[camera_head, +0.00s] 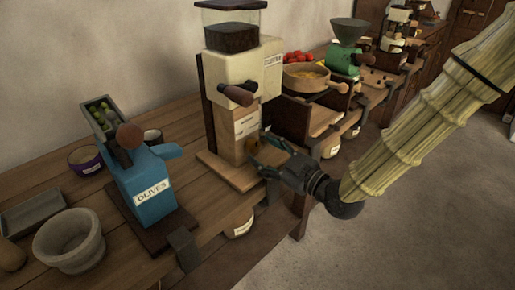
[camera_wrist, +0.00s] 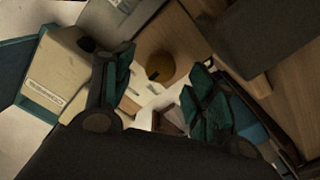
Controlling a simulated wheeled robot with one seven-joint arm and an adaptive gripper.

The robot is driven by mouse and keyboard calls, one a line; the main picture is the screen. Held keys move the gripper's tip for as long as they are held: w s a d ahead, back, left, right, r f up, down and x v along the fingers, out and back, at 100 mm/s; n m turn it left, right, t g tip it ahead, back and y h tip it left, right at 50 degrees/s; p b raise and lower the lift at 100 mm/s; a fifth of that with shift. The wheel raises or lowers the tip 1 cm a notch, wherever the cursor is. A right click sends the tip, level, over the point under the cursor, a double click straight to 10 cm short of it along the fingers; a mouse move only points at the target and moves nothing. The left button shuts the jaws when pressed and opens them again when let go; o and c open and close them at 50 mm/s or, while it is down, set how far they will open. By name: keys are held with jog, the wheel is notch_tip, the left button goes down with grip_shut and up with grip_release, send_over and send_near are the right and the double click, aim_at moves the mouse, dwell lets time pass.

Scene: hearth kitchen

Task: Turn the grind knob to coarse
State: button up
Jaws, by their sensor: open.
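The grinder (camera_head: 231,68) is a tall cream machine with a clear hopper of dark beans, a brown handle on its front and a wooden lower body with small pale labels. My gripper (camera_head: 262,153) is at the right side of that lower body. In the wrist view my gripper (camera_wrist: 158,88) is open, with its two teal-padded fingers apart. A round brownish-yellow knob (camera_wrist: 160,67) with a dark mark shows between and beyond the fingertips, with no clear contact. In the head view the knob is mostly hidden by my gripper. Its setting labels are too small to read.
A blue olive machine (camera_head: 148,190) and a grey stone mortar (camera_head: 70,243) stand left of the grinder. A wooden bowl (camera_head: 306,78) and a green machine with a funnel (camera_head: 344,58) stand to the right. The floor (camera_head: 400,235) before the counter is open.

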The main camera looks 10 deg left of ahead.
aim_at(257, 147)
jog(key=shift+x, duration=1.6)
jog(key=shift+c, duration=0.5)
jog(key=c, duration=0.9)
